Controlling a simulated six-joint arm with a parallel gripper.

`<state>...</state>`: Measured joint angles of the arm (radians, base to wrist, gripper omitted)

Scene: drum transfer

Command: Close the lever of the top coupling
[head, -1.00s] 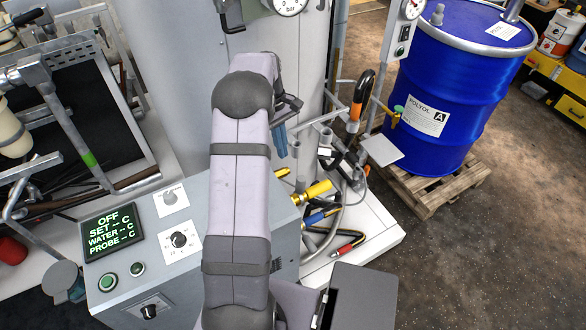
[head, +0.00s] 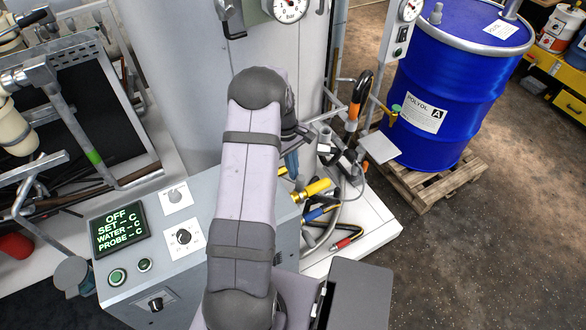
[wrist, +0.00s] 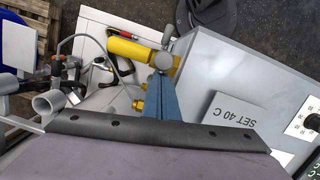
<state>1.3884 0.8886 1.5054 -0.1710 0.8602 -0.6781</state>
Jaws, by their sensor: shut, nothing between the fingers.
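My gripper (wrist: 161,80) has two blue fingers closed together with nothing between them. In the head view the blue fingers (head: 291,164) hang beside the column, above the grey control box. A yellow cylindrical fitting (wrist: 143,50) lies just beyond the fingertips in the wrist view. It also shows in the head view (head: 316,189). A grey rod with a rounded end (wrist: 167,38) stands at the fingertips and overlaps the fitting. I cannot tell whether it is the coupling's lever or whether the fingers touch it. Brass fittings (wrist: 139,104) sit partly hidden behind the fingers.
The grey control box (head: 180,272) is close to the fingers. Hoses with blue and red ends (head: 348,241) lie on the white base. A black-and-orange handle (head: 357,95) stands behind. The blue drum (head: 450,80) on its pallet (head: 430,188) is at right, with open floor beyond.

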